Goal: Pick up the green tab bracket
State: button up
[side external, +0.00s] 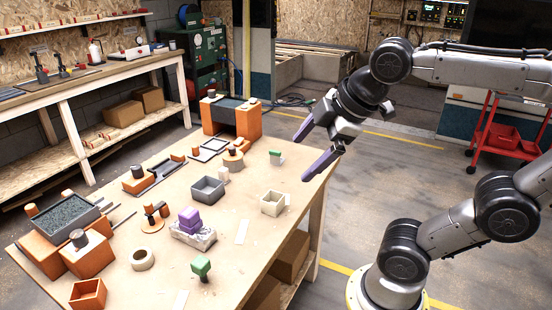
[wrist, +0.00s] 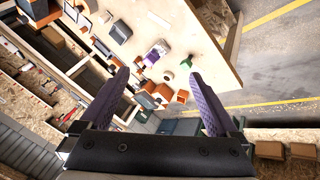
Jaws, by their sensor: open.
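Two green pieces show in the side external view. One is a green block on a dark stem (side external: 200,266) near the table's front edge. The other is a small green piece on a white base (side external: 275,155), toward the back right of the table. I cannot tell for certain which is the tab bracket. A green piece (wrist: 186,62) also shows in the wrist view, beyond the fingers. My gripper (side external: 301,160) has purple fingers spread apart with nothing between them, above the table's right end. The same open fingers (wrist: 159,75) frame the wrist view.
A grey open box (side external: 207,190) and a cream open box (side external: 272,203) stand mid-table. Orange blocks with a dark tray (side external: 230,108) stand at the back.

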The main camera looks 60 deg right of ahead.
jog(key=w+d+r+n+h, duration=0.1)
jog(key=w+d+r+n, duration=0.25)
jog(key=w, duration=0.45)
jog(key=w+d+r+n+h, duration=0.1)
jog(key=w+d+r+n, duration=0.3)
jog(key=w, duration=0.4)
jog(key=n+g+h, duration=0.1)
jog(key=n+g, duration=0.2)
jog(key=g, duration=0.4)
send_over(274, 152)
jog(key=a, duration=0.5)
notch_tip(274, 152, down, 27)
jog(key=x, duration=0.7)
jog(key=shift+s+d, duration=0.1)
jog(key=shift+d, duration=0.05)
jog(key=shift+h, duration=0.3)
jog(key=shift+d+x, duration=0.15)
jog(key=shift+x, duration=1.4)
jog(key=shift+d+x, duration=0.15)
jog(key=shift+x, duration=1.45)
jog(key=shift+r, duration=0.15)
jog(key=shift+c, duration=0.2)
